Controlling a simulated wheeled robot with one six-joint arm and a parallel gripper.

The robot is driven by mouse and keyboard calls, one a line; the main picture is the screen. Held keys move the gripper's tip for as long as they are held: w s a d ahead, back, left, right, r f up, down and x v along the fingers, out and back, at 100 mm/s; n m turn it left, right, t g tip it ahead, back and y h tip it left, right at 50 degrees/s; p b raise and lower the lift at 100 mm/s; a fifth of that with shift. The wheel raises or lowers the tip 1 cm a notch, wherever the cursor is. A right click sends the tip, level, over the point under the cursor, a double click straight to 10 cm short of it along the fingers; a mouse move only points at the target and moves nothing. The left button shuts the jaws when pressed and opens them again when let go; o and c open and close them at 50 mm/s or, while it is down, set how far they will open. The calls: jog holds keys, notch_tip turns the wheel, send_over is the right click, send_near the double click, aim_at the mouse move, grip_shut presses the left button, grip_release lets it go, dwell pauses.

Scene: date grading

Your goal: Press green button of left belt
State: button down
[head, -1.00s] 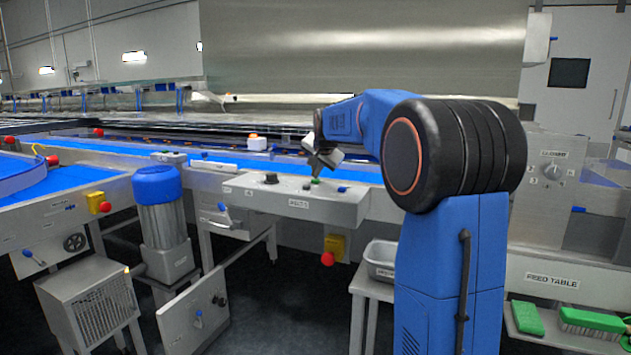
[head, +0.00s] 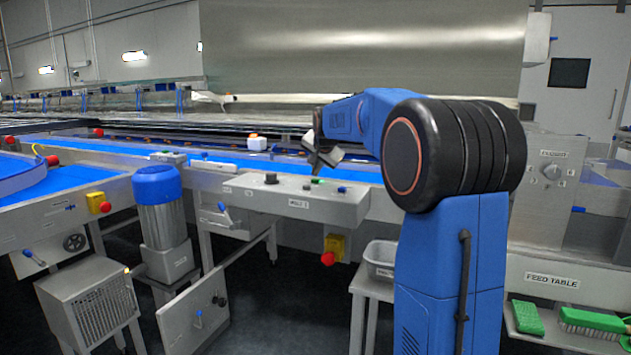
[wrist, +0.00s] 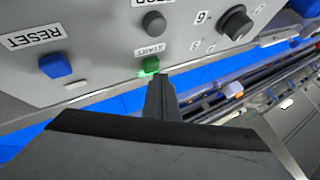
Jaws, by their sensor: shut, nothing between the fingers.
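The green button (wrist: 150,66) sits on a grey control panel (wrist: 105,25) in the wrist view, by a START label, and looks lit. In the head view the green button (head: 317,181) is on top of the control box (head: 260,196) in front of the blue belt (head: 355,172). My gripper (wrist: 160,80) is shut and empty, its tips just beside the green button in the wrist view. In the head view my gripper (head: 315,168) is just above the button. I cannot tell whether the tips touch it.
A red emergency button (head: 328,258) on a yellow box is below. A blue-topped motor (head: 157,185) stands to the left.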

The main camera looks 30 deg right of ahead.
jog(key=shift+r, duration=0.4)
jog(key=shift+r, duration=2.5)
jog(key=n+g+y, duration=0.1)
jog(key=n, duration=0.2)
send_near(316, 180)
jog(key=s+a+f, duration=0.1)
jog(key=s+a, duration=0.6)
jog(key=s+a+f+n, duration=0.2)
jog(key=s+a+f, duration=0.1)
jog(key=s, duration=0.3)
jog(key=s+a+f+n, duration=0.1)
jog(key=s+a+f, duration=0.25)
jog(key=s, duration=0.25)
jog(key=s+a+f+n+g, duration=0.1)
jog(key=s+a+f+n, duration=0.2)
jog(key=s+f, duration=0.6)
jog(key=s+a+f+n+g+y, duration=0.1)
jog(key=s+a+f+n+g, duration=0.1)
jog(key=s+f, duration=0.7)
jog(key=s+a+n, duration=0.1)
jog(key=s+a, duration=0.1)
jog(key=s, duration=0.6)
jog(key=shift+y, duration=0.3)
